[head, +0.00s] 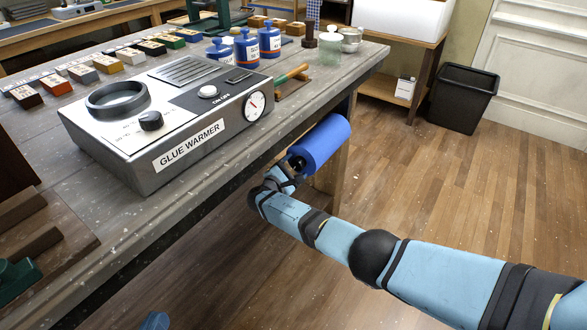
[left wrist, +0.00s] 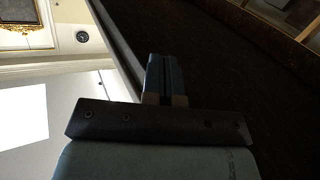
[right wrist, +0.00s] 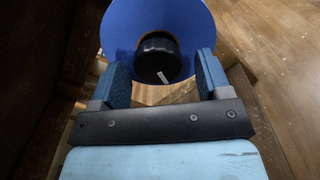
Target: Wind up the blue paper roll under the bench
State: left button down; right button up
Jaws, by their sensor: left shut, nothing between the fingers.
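The blue paper roll (head: 322,143) hangs under the bench's front edge, near its right end. In the right wrist view the roll's blue end (right wrist: 120,22) faces me, with a black round knob (right wrist: 158,52) bearing a white mark at its centre. My right gripper (head: 285,172) is at this end of the roll. In its wrist view the right gripper (right wrist: 162,75) is open, one finger on each side of the knob, with gaps showing. My left gripper (left wrist: 164,78) is shut and empty beside a dark surface. In the head view, only a small blue part shows low down.
The grey bench (head: 235,165) carries a glue warmer (head: 160,110), several blue bottles (head: 246,48) and small blocks (head: 108,63). A black bin (head: 462,97) stands by the wall. The wooden floor (head: 450,170) to the right is clear.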

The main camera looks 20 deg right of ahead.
jog(key=shift+a, duration=0.15)
pick_arm(q)
notch_tip(320, 180, down, 6)
jog(key=s+a+g+y+p, duration=0.2)
jog(key=g+p, duration=0.1)
jog(key=shift+a, duration=0.35)
pick_arm(e)
jog(key=v, duration=1.3)
jog(key=shift+s+a, duration=0.15)
jog(key=shift+s, duration=0.1)
pick_arm(q)
jog(key=shift+r, duration=0.15)
